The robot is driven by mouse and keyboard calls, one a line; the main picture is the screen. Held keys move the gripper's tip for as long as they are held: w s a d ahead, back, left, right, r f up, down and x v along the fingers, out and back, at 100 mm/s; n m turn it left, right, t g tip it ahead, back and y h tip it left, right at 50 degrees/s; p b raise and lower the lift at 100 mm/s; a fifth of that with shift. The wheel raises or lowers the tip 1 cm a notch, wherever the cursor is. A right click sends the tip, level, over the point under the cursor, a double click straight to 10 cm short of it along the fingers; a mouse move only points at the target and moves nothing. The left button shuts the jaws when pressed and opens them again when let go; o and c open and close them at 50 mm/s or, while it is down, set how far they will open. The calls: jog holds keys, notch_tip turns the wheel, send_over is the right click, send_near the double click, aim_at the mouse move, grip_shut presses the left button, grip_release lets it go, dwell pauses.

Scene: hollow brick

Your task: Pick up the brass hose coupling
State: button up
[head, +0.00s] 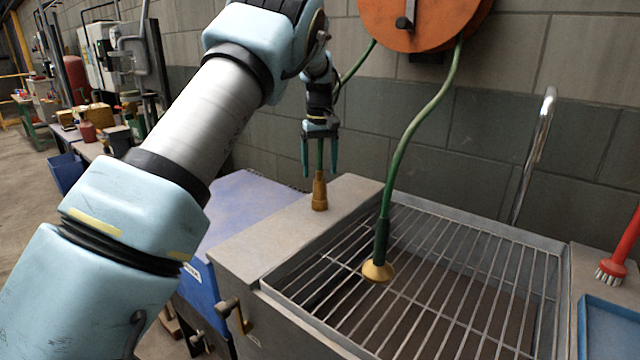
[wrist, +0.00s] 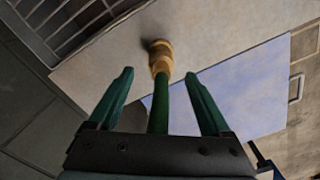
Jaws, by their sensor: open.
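The brass hose coupling (head: 319,192) stands upright on the grey ledge left of the grated basin, with a green hose rising from its top. It also shows in the wrist view (wrist: 160,56), beyond the fingertips, with the hose running back between the fingers. My gripper (head: 320,172) points down above the coupling, its two green fingers open on either side of the hose. In the wrist view my gripper (wrist: 158,75) shows a gap on both sides of the hose. The fingertips look close to the coupling's upper end; contact is not visible.
A second green hose (head: 411,135) hangs from the orange reel (head: 420,22) to a yellow nozzle (head: 378,271) on the basin's grating (head: 450,250). A block wall stands close behind. A blue box (head: 240,205) is left of the ledge (head: 285,225). A red brush (head: 618,255) and blue tray (head: 610,325) lie right.

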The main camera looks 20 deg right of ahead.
aim_at(320, 180)
jog(key=shift+s+a+f+p, duration=0.1)
jog(key=shift+f+p, duration=0.5)
jog(key=shift+f, duration=1.05)
jog(key=shift+s+f+p, duration=0.1)
jog(key=shift+f+p, duration=0.5)
jog(key=shift+f, duration=1)
grip_shut()
